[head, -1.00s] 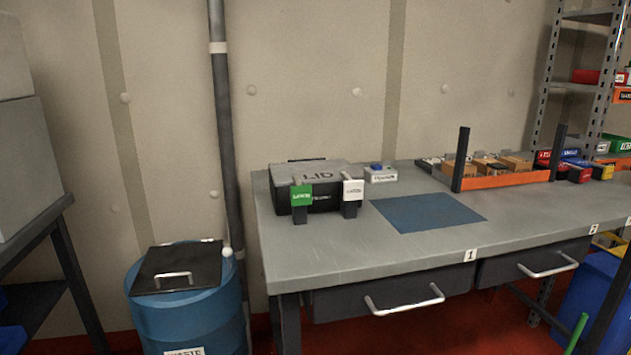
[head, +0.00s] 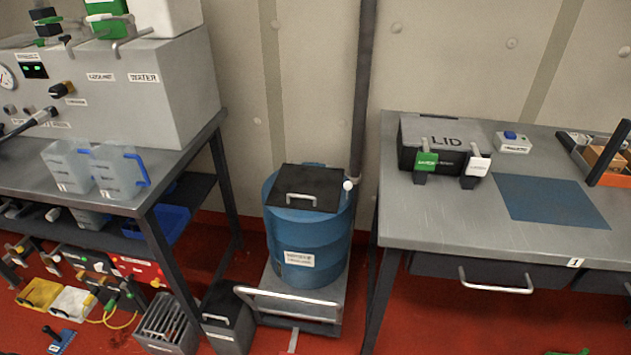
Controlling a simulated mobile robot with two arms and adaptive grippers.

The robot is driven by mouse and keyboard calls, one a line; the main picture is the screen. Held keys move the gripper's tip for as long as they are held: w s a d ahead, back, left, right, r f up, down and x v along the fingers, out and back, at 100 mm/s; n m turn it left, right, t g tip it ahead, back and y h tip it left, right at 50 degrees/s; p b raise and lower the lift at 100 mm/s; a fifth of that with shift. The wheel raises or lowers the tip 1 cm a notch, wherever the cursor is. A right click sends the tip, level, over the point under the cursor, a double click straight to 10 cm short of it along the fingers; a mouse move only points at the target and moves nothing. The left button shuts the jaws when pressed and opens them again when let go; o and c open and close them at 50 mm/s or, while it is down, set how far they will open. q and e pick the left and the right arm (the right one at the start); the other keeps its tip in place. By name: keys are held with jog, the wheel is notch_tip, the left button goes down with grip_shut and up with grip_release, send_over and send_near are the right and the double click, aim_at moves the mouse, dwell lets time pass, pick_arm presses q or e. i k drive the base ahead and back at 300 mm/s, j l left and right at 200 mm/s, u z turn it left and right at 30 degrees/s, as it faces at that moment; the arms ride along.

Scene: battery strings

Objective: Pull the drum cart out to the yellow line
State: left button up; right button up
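The drum cart (head: 335,322) is a low grey platform with a light metal handle bar (head: 286,304) across its front. It stands on the red floor between two benches, near the wall. A blue drum (head: 310,240) with a white label and a black lid (head: 306,188) with a handle stands on it. A short pale strip (head: 293,340) lies on the floor in front of the cart. I cannot make out a yellow line. Neither of my grippers is in view.
A dark bin (head: 228,318) stands close left of the cart, beside a grey crate (head: 168,325). The left bench (head: 65,180) holds a tester and clear jugs. The right bench (head: 430,215) has a leg close to the cart. Red floor shows in front.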

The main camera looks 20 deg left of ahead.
aim_at(305, 275)
jog(key=k+j+u, duration=0.1)
jog(key=u, duration=0.75)
jog(key=k+j, duration=0.05)
